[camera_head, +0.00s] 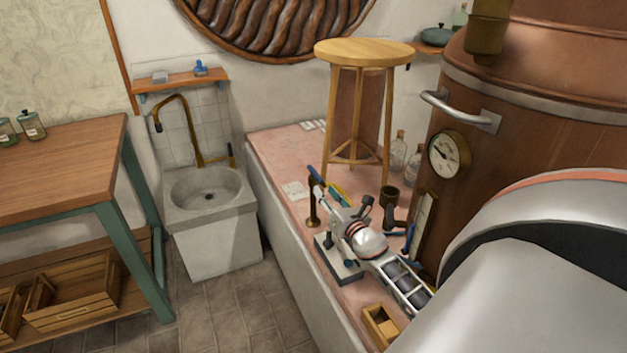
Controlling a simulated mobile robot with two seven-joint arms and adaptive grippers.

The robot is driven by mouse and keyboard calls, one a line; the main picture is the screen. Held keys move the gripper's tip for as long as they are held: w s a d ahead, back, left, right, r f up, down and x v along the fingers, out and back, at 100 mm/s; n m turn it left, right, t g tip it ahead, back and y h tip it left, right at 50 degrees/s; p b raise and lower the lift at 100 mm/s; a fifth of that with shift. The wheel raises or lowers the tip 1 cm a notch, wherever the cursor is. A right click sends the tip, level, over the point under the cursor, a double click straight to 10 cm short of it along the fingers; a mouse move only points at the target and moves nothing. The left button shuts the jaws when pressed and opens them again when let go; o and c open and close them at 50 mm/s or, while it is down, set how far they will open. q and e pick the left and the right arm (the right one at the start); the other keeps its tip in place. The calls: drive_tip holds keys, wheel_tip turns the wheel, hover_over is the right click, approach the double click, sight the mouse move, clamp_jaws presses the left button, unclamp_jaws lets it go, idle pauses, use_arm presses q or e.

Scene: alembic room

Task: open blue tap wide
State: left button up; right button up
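A brown upright pipe (313,208) stands on the pink-topped counter. A second blue piece (408,240) sits lower right, by the copper vessel. My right gripper (343,208) appears to be the pale and dark jointed part above the counter, just right of the pipe. I cannot tell whether it touches the pipe or blue bar, or how far its fingers are apart. My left gripper is not in view.
A wooden stool (365,52) stands on the counter (270,160). The large copper vessel (560,130) with a gauge (448,154) fills the right. A small wooden box (381,325) is at the counter's front.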

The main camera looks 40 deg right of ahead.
sight(317, 177)
drive_tip(key=shift+n, duration=0.5)
drive_tip(key=x, duration=0.3)
drive_tip(key=b+x, duration=0.1)
drive_tip(key=x, duration=0.1)
drive_tip(key=d+x, duration=0.1)
drive_tip(key=x, duration=0.2)
drive_tip(key=shift+w+d+r+b, duration=0.1)
drive_tip(key=shift+w+r+b, duration=0.15)
drive_tip(key=shift+b, duration=0.15)
clamp_jaws()
